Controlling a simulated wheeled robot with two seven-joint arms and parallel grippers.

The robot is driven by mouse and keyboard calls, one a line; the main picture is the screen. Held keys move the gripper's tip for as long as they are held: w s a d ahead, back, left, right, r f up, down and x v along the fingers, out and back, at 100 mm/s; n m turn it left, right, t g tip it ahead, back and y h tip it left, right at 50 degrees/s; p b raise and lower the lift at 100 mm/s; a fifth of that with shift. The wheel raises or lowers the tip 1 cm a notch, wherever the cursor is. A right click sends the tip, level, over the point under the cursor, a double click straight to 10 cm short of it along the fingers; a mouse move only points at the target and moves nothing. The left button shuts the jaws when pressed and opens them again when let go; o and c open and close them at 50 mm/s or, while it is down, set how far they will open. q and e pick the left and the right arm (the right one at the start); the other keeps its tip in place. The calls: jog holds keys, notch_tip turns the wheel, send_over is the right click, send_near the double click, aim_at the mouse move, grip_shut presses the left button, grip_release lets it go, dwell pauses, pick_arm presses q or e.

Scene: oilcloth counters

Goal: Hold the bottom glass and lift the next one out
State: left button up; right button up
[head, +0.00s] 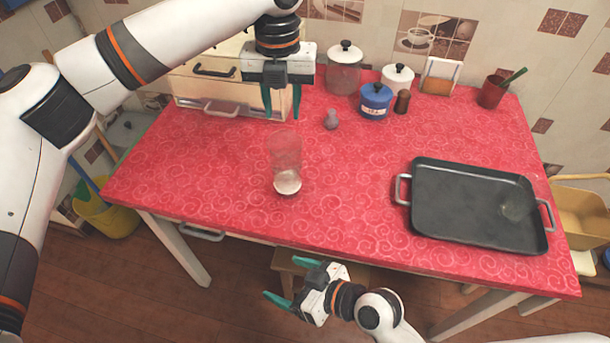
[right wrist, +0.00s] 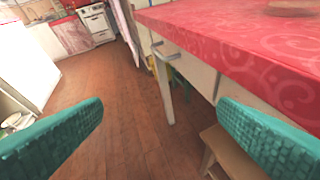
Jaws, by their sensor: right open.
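A clear glass stack (head: 285,152) stands upright on the red cloth, left of the table's middle. It is see-through with a pale base, and I cannot tell how many glasses are nested in it. Another clear glass (head: 516,207) is at the right end of the black tray (head: 465,205). My left gripper (head: 282,103) is open and empty, pointing down above the table, behind the stack. My right gripper (head: 283,281) is open and empty, in front of the table's front edge and below its top. Its fingers frame the floor in the right wrist view (right wrist: 160,130).
A small grey vase (head: 331,119), a blue jar (head: 375,102), white-lidded jars (head: 344,70), a brown shaker (head: 402,101) and a red cup (head: 492,92) stand along the back. A wooden stool (right wrist: 230,150) is below the table edge. Cloth around the stack is clear.

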notch_tip(320, 180, up, 4)
jog(key=w+t, duration=0.1)
jog(key=w, duration=0.1)
jog(key=m+t+h, duration=0.1)
jog(key=m+t, duration=0.1)
jog(key=t, duration=0.3)
send_near(294, 186)
jog(key=a, duration=0.1)
jog(key=a+r, duration=0.1)
jog(key=a, duration=0.3)
jog(key=shift+w+a+r, duration=0.15)
jog(key=shift+w+r, duration=0.1)
jog(key=shift+r, duration=0.05)
jog(key=w+r+t, duration=0.1)
jog(key=w+d+r+m+t, duration=0.1)
jog(key=w+r+h, duration=0.1)
jog(key=r, duration=0.1)
jog(key=shift+w+d+m+t, duration=0.2)
jog(key=shift+d+m+t, duration=0.1)
jog(key=shift+t, duration=0.1)
jog(key=shift+w+f, duration=0.1)
notch_tip(294, 186, down, 7)
jog(key=shift+f, duration=0.1)
jog(key=x, duration=0.7)
jog(key=shift+w+f, duration=0.15)
jog(key=shift+w, duration=0.15)
jog(key=c, duration=1.2)
